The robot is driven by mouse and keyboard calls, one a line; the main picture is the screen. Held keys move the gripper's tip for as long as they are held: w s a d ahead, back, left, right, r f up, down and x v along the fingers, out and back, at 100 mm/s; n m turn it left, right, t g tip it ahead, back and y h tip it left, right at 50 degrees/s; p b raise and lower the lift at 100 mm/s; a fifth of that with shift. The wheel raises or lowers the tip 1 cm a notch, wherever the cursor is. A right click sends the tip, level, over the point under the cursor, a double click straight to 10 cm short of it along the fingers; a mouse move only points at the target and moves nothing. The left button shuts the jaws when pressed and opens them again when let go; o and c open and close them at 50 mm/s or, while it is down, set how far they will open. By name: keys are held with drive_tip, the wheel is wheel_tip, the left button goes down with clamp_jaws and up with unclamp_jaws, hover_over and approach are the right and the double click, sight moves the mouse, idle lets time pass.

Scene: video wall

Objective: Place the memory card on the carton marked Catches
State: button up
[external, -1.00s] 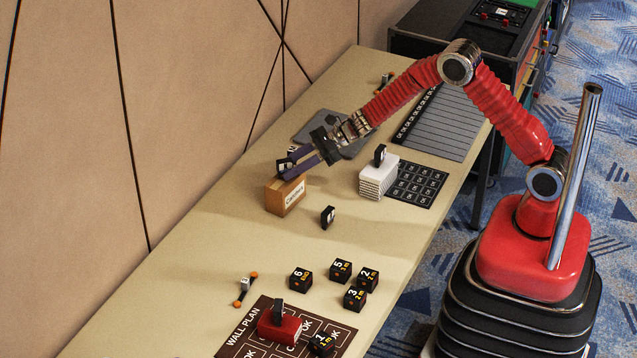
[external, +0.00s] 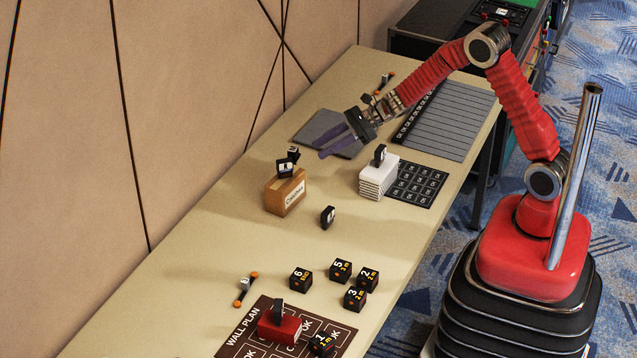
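The brown carton marked Catches (external: 285,197) stands on the table near the wall. A small black memory card (external: 285,167) with a white label rests on top of the carton, slightly tilted. My gripper (external: 335,146) is to the upper right of the carton, above a grey mat, apart from the card. Its purple fingers are spread with nothing visible between them.
A white stack (external: 378,179) with a black card on it stands right of the carton. Another black card (external: 328,215) stands on the table in front. Several numbered black cubes (external: 341,269) and a red block (external: 279,326) are nearer the camera.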

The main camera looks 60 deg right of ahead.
drive_tip(key=shift+r, duration=0.1)
idle(0.5)
drive_tip(key=s+a+r+n+g+h, duration=0.1)
drive_tip(key=s+a+r+n+g, duration=0.15)
drive_tip(key=s+r+n, duration=0.55)
drive_tip(key=s+a+r+n+g, duration=0.2)
drive_tip(key=s+a+r+n, duration=0.3)
drive_tip(key=s, duration=0.6)
drive_tip(key=s+d+r+n+h, duration=0.1)
drive_tip(key=s+d+n+h, duration=0.3)
drive_tip(key=s, duration=0.6)
drive_tip(key=s+d+r+n+t+h, duration=0.1)
drive_tip(key=s+d+n+h, duration=0.3)
drive_tip(key=s+d+n, duration=0.5)
drive_tip(key=shift+s+r+n, duration=0.25)
drive_tip(key=shift+s+n, duration=0.25)
drive_tip(key=shift+s, duration=0.15)
